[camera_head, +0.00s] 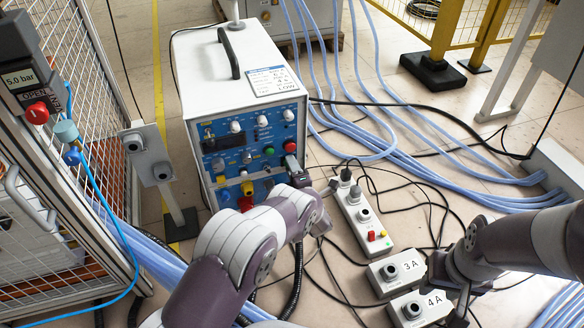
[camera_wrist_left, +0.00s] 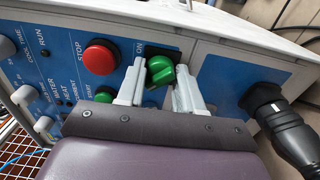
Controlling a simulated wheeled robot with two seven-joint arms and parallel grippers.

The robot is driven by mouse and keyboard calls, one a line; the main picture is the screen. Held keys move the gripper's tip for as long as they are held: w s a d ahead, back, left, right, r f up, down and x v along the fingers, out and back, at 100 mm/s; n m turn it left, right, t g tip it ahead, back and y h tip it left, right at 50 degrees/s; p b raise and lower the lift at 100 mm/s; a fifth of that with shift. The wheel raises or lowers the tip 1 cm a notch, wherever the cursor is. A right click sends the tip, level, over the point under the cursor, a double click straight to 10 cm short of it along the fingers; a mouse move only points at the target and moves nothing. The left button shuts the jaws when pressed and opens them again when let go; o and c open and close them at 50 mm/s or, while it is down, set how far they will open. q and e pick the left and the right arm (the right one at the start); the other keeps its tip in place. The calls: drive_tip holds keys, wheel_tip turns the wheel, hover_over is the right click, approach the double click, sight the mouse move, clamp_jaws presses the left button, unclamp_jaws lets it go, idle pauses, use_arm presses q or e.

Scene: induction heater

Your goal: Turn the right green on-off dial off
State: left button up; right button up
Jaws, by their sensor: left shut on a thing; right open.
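The green on-off dial (camera_wrist_left: 160,72) is at the right side of the blue control panel (camera_head: 245,135), close to an "ON" label. My left gripper (camera_wrist_left: 160,84) is shut on the dial, with one pale finger on either side of its green handle. In the head view, my left gripper (camera_head: 291,164) reaches the panel's right side and covers the dial. The dial's exact angle is partly hidden by the fingers. My right gripper (camera_head: 456,288) is open near the floor boxes at the lower right, partly hidden by its wrist.
A red STOP button (camera_wrist_left: 99,57) and a green START button (camera_wrist_left: 104,97) are close beside the left fingers. A black cable plug (camera_wrist_left: 268,100) sits on the panel nearby. Box 3A (camera_head: 396,272), a switch strip (camera_head: 362,220) and blue hoses (camera_head: 400,150) lie on the floor.

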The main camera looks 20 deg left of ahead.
use_arm(q)
drive_tip(key=shift+f, duration=0.1)
idle(0.3)
drive_tip(key=o, duration=1)
drive_tip(key=shift+o, duration=0.2)
drive_tip(key=shift+d, duration=0.1)
drive_tip(key=p+v, duration=0.6)
drive_tip(key=v, duration=0.6)
drive_tip(key=shift+s+d+p, duration=0.15)
drive_tip(key=shift+s+p, duration=0.1)
drive_tip(key=shift+p, duration=0.05)
